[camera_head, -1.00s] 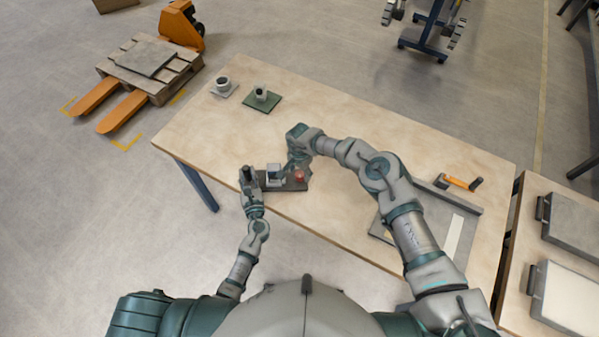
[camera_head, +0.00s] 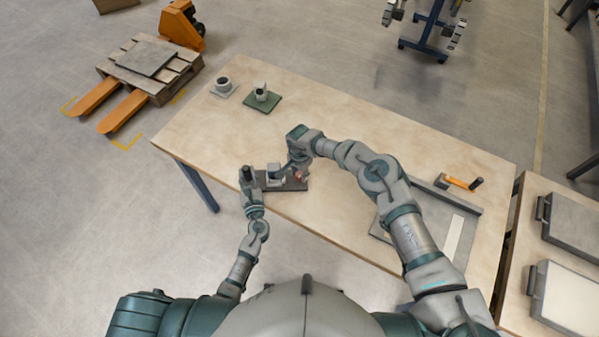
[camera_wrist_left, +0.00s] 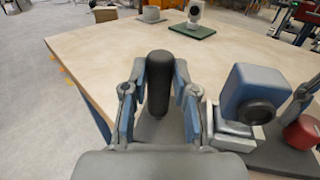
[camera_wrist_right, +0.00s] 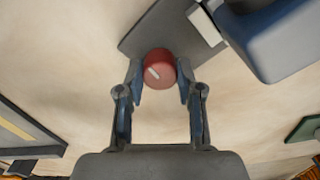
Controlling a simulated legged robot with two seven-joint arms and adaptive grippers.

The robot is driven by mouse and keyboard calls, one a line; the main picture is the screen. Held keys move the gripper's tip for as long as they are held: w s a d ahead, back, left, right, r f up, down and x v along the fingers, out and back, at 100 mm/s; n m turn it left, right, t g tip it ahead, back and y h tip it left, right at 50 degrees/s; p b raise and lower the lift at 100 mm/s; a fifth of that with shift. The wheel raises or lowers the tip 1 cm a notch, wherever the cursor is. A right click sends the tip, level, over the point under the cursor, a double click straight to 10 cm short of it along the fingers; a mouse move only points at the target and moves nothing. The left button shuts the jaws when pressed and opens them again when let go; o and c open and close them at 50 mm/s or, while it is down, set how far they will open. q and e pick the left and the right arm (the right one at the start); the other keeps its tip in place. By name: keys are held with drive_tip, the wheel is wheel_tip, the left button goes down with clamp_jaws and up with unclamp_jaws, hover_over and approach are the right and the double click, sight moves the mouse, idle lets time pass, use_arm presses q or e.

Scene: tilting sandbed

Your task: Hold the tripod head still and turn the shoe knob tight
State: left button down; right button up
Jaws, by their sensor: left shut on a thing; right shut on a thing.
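The tripod head stands on a dark base plate (camera_head: 292,186) at the table's near edge. Its grey-blue block (camera_wrist_left: 248,95) has a round dark face and sits on a pale foot; it also shows in the head view (camera_head: 273,171). An upright black handle (camera_wrist_left: 160,85) is at the plate's left end. My left gripper (camera_wrist_left: 159,98) is shut on this handle, one finger on each side. The red shoe knob (camera_wrist_right: 159,68), with a white mark on top, is at the right end. My right gripper (camera_wrist_right: 160,82) is shut on it from above; the knob is partly hidden in the head view.
A white mug-like object (camera_head: 222,86) and a small device on a green plate (camera_head: 262,103) stand at the table's far left. The middle back of the table is clear.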

use_arm(q)
drive_tip(key=shift+d, duration=0.1)
use_arm(e)
drive_tip(key=m, duration=0.3)
drive_tip(key=shift+m, duration=0.4)
drive_tip(key=m, duration=0.3)
drive_tip(key=shift+a+m, duration=0.1)
drive_tip(key=shift+m, duration=0.3)
drive_tip(key=m, duration=1)
drive_tip(key=shift+m, duration=0.4)
drive_tip(key=m, duration=0.3)
drive_tip(key=shift+m, duration=0.3)
drive_tip(key=m, duration=0.6)
drive_tip(key=shift+m, duration=0.3)
